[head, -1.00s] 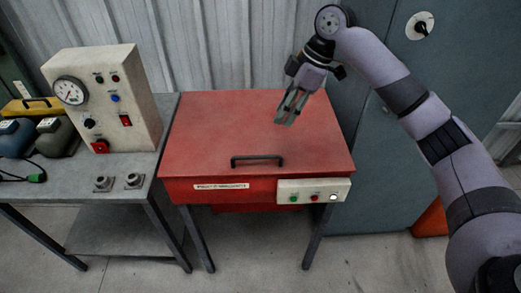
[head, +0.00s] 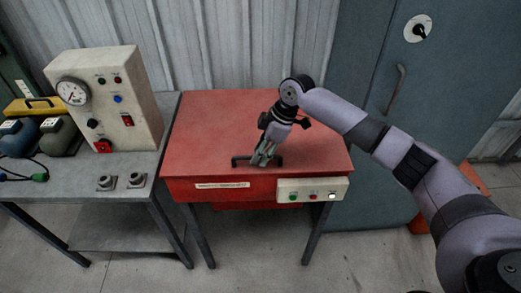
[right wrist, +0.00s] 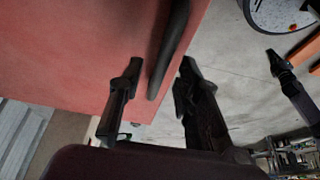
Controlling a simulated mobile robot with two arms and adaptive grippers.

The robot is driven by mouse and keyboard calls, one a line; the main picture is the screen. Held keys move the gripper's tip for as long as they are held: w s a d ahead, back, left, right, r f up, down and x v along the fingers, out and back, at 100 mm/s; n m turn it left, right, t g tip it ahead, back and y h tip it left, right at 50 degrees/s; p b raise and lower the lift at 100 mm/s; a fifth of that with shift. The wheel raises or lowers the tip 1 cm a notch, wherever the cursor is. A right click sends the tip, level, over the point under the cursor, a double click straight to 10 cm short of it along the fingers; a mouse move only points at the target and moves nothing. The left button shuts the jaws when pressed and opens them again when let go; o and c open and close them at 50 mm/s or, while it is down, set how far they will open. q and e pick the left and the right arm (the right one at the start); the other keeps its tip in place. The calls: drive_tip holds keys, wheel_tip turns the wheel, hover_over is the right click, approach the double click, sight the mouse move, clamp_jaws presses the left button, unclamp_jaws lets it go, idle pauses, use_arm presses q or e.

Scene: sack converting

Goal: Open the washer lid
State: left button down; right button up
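The washer is a red box on dark legs with a flat red lid (head: 215,125), which lies closed. A black bar handle (head: 240,161) sits near the lid's front edge. My right gripper (head: 262,161) points down at the right part of the handle and hides some of it. In the right wrist view, my right gripper's fingers (right wrist: 161,68) are apart, with the black handle (right wrist: 172,45) running between them; I cannot tell whether either finger touches it. My left gripper is not in view.
A control strip (head: 312,189) with buttons is on the washer's front right. A grey bench (head: 150,176) with a gauge box (head: 105,100) stands close at the left. A grey-blue cabinet (head: 385,75) stands behind at the right.

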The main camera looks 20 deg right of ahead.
clamp_jaws()
idle(0.3)
idle(0.6)
